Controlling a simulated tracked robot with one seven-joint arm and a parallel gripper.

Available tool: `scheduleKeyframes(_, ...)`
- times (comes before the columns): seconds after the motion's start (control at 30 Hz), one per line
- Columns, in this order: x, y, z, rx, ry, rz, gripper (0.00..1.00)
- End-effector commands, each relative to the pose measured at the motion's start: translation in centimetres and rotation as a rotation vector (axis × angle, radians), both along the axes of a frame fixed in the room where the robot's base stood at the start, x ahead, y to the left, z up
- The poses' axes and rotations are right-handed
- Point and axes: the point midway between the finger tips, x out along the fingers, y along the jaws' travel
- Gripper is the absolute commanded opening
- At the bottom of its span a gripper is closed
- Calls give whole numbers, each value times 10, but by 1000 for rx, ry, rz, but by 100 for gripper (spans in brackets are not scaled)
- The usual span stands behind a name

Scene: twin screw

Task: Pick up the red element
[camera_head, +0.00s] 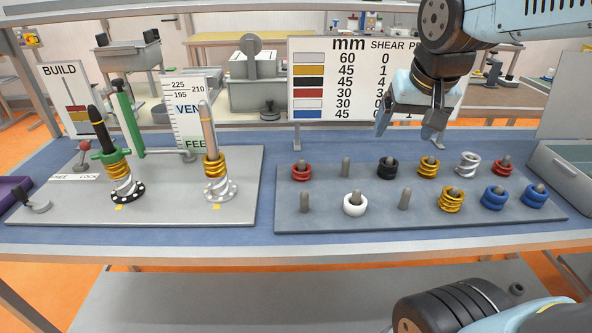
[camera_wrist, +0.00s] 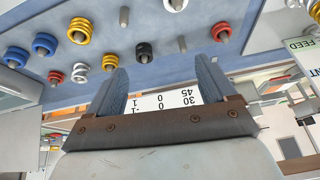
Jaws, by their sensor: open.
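Two red elements sit on pegs of the grey peg plate (camera_head: 400,222) in the head view. One red element (camera_head: 301,173) is at the back left; the other red element (camera_head: 503,168) is at the back right. Both also show in the wrist view, one (camera_wrist: 221,32) at the upper right near a finger, the other (camera_wrist: 56,77) at the left. My gripper (camera_head: 407,133) is open and empty above and behind the plate, between the two red elements. Its two fingers (camera_wrist: 160,70) are spread apart in the wrist view, and neither touches an element.
Black (camera_head: 387,168), yellow (camera_head: 428,168), silver (camera_head: 468,164), white (camera_head: 355,204) and blue (camera_head: 494,198) elements share the plate, with several bare pegs. A value board (camera_head: 340,80) stands behind. At left, a plate (camera_head: 60,205) carries two stacked columns. A grey box (camera_head: 560,178) is at right.

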Motion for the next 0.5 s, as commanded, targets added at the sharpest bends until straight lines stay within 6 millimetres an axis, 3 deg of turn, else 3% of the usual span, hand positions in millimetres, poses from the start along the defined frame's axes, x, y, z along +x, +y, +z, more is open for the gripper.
scheduleKeyframes(0.27,70,50,-20,6,62,-125,85)
scheduleKeyframes(0.5,119,110,-50,-11,74,-232,85)
